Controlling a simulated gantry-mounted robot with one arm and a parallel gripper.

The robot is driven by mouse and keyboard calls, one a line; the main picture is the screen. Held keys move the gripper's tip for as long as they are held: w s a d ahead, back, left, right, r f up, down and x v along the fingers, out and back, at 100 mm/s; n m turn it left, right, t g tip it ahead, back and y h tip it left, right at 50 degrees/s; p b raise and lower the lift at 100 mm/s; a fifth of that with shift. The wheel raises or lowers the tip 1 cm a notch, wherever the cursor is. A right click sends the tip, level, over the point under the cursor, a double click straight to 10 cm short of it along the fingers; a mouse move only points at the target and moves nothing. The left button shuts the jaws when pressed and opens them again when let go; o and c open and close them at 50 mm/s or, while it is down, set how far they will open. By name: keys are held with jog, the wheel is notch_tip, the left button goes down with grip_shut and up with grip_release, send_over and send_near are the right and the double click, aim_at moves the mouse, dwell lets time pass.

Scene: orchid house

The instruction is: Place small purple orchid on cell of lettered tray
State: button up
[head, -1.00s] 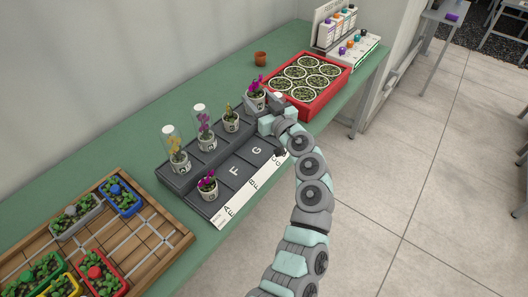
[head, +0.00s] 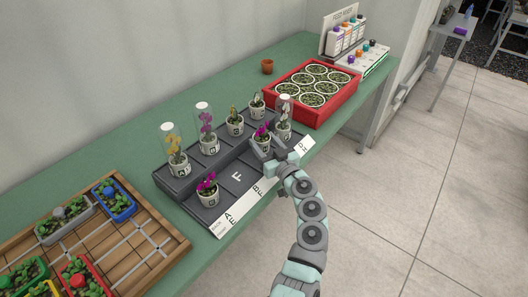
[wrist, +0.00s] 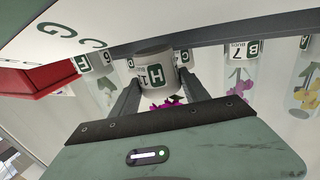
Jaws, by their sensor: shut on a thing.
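The small purple orchid (head: 262,133) is in a pale pot. My gripper (head: 266,150) is shut on this pot, over the front row of the lettered tray (head: 222,191), between cell F and the cell at the right end. In the wrist view the held pot (wrist: 155,71) shows a letter H between the fingers, with purple petals below it. I cannot tell whether the pot touches the tray. Cell F (head: 237,176) is empty. Another purple orchid (head: 208,188) stands in the cell left of it. A white-flowered pot under a clear dome (head: 284,119) stands at the right end.
Pots line the raised back row: a yellow domed one (head: 175,150), a purple domed one (head: 207,130), a greenish one (head: 235,121) and a whitish one (head: 257,104). A red crate (head: 292,112) is behind right, a wooden board (head: 150,238) front left.

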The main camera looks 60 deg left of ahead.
aim_at(265, 151)
notch_tip(265, 151, down, 3)
jog(key=shift+r+b, duration=0.1)
jog(key=shift+b, duration=0.45)
jog(key=shift+r, duration=0.1)
jog(key=o, duration=1.5)
jog(key=shift+f, duration=0.2)
